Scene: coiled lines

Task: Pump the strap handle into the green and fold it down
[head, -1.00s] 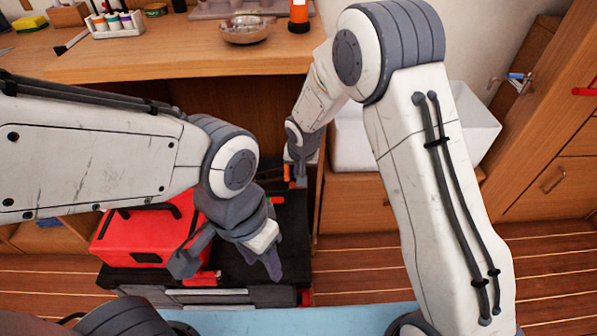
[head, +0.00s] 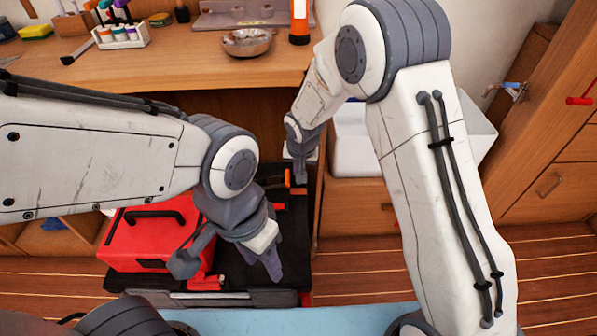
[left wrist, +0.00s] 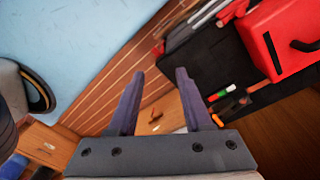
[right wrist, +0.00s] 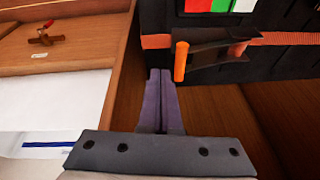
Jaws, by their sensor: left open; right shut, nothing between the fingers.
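The strap's ratchet in the right wrist view has a black body and an orange handle (right wrist: 181,62), which sticks out toward the camera. An orange strap (right wrist: 285,38) runs right from it along the black case. A green patch (right wrist: 243,5) lies between red and white ones above the ratchet. My right gripper (right wrist: 160,76) is shut and empty, just below and left of the handle, apart from it in the picture. My left gripper (left wrist: 157,75) is open and empty; it also shows in the head view (head: 271,262), over the black case. The ratchet is small in the head view.
A red toolbox (head: 150,236) sits on the black case (head: 290,230) at left. The wooden bench (head: 180,68) with a metal bowl (head: 246,42) stands behind. A wooden panel stands beside the right gripper.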

